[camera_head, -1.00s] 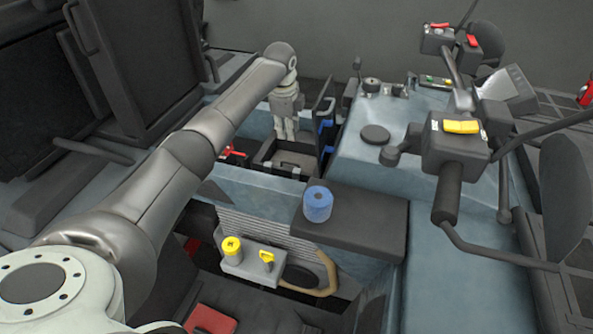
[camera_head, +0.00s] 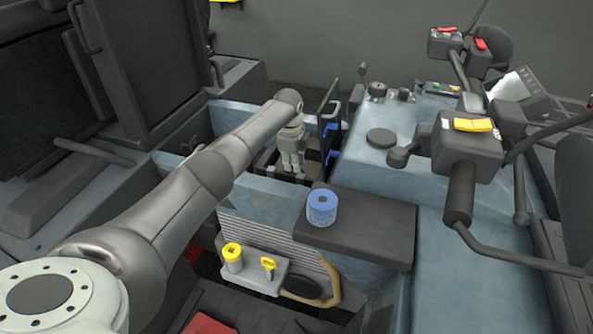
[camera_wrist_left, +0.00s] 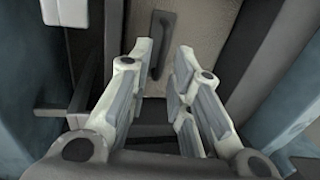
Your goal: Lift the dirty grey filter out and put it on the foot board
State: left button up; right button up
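The dirty grey filter (camera_wrist_left: 205,35) shows in the left wrist view as a grey-beige speckled panel with a dark bar handle (camera_wrist_left: 161,42) on it. It sits in a dark open box (camera_head: 264,162) in the vehicle body. My left gripper (camera_head: 292,172) points down into this box in the head view and hides most of the filter there. In the wrist view its fingers (camera_wrist_left: 160,65) are apart, with the handle just beyond the gap between the tips. Nothing is held. My right gripper is not in view. I cannot tell which surface is the foot board.
A blue cylinder (camera_head: 322,207) stands on a dark slab (camera_head: 375,235) near the box. Blue clips (camera_head: 331,140) and an upright dark panel stand at the box's right. A yellow cap (camera_head: 232,251) and yellow handle sit on a grey bracket in front. Handlebars (camera_head: 460,190) are at the right.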

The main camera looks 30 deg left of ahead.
pick_arm(q)
jog(key=shift+w+f+b, duration=0.15)
jog(key=shift+f, duration=0.55)
jog(key=shift+w+f+b, duration=0.1)
jog(key=shift+f+b, duration=0.05)
jog(key=shift+f, duration=0.5)
grip_shut()
notch_tip(320, 180, up, 13)
jog(key=p, duration=0.4)
jog(key=shift+r+p, duration=0.2)
jog(key=shift+p, duration=0.15)
